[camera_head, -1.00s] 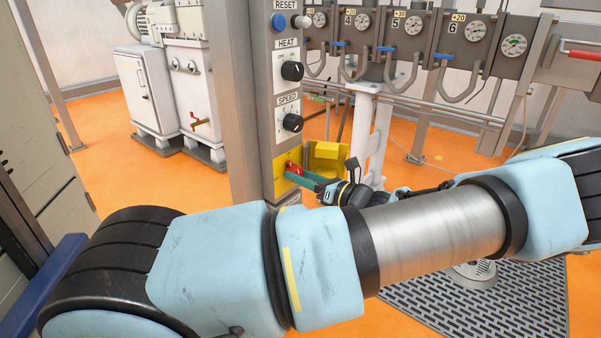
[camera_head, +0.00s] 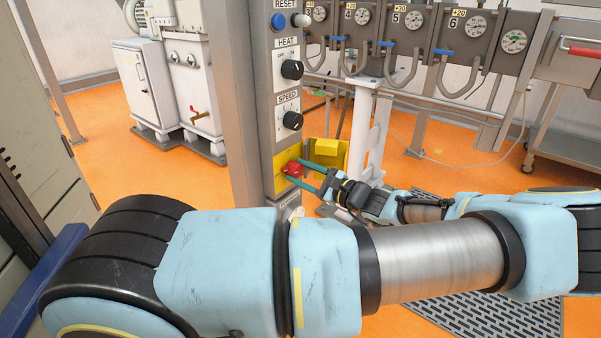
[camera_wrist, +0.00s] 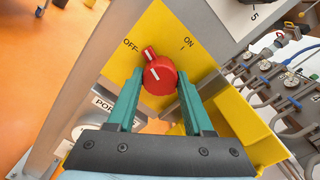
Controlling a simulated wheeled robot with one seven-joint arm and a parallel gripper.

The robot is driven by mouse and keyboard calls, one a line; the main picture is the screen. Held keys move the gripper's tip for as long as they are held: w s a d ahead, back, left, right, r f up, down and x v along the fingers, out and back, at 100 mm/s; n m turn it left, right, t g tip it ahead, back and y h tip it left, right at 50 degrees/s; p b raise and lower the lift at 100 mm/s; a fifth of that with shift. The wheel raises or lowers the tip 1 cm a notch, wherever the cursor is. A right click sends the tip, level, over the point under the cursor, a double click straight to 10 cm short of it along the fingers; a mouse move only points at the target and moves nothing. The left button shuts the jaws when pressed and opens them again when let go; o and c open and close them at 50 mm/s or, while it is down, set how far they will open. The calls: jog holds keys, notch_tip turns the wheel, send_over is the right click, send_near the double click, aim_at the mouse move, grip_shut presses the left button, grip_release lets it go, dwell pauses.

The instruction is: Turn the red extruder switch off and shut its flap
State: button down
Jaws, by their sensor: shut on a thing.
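The red extruder switch (camera_head: 292,170) is a round knob with a small raised handle on a yellow panel (camera_head: 281,184) low on the grey post. In the wrist view the red switch (camera_wrist: 160,77) has its handle tilted up and left, nearer the OFF label than the ON label. My gripper (camera_wrist: 160,80) has its teal fingers on either side of the knob, shut on it; it also shows in the head view (camera_head: 295,172). The yellow flap (camera_head: 334,151) stands open to the right of the switch. In the wrist view the flap (camera_wrist: 248,125) is beside my right finger.
The HEAT knob (camera_head: 292,69) and SPEED knob (camera_head: 292,120) sit above on the same post. A white stand (camera_head: 371,135) is behind the flap. A row of gauges (camera_head: 414,22) hangs at the back right. A blue-edged cabinet (camera_head: 35,180) is at the left.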

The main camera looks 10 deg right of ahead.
jog(key=shift+n, duration=2)
jog(key=shift+c, duration=1.4)
grip_release()
jog(key=b+v, duration=0.2)
jog(key=v, duration=0.9)
jog(key=shift+w, duration=0.1)
